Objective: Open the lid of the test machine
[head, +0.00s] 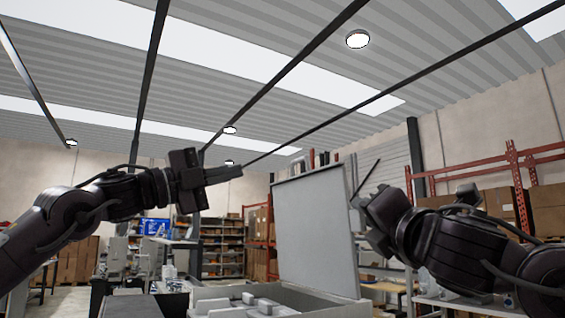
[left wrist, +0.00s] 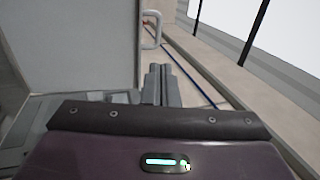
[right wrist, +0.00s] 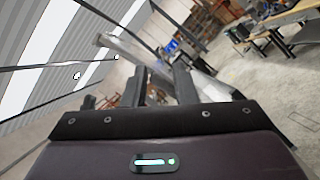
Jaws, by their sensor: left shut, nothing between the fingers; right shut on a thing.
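The test machine's lid (head: 317,230) is a large grey panel standing nearly upright above the machine's pale base (head: 335,300), whose inside with light blocks shows. My right gripper (head: 360,200) is at the lid's right edge, shut on the lid; its exact grip is partly hidden. In the right wrist view, a pale strip of the lid (right wrist: 125,45) runs at the fingers (right wrist: 163,85). My left gripper (head: 238,171) is shut and empty, left of the lid and apart from it. In the left wrist view, the lid (left wrist: 80,40) is left of the shut fingers (left wrist: 162,85), and a white handle (left wrist: 158,30) shows at its edge.
Shelves with boxes (head: 222,245) and a blue screen (head: 155,227) stand at the back left. Red racking with cartons (head: 550,208) is at the right. Other bench equipment stands left of the machine. The air between the left gripper and the lid is clear.

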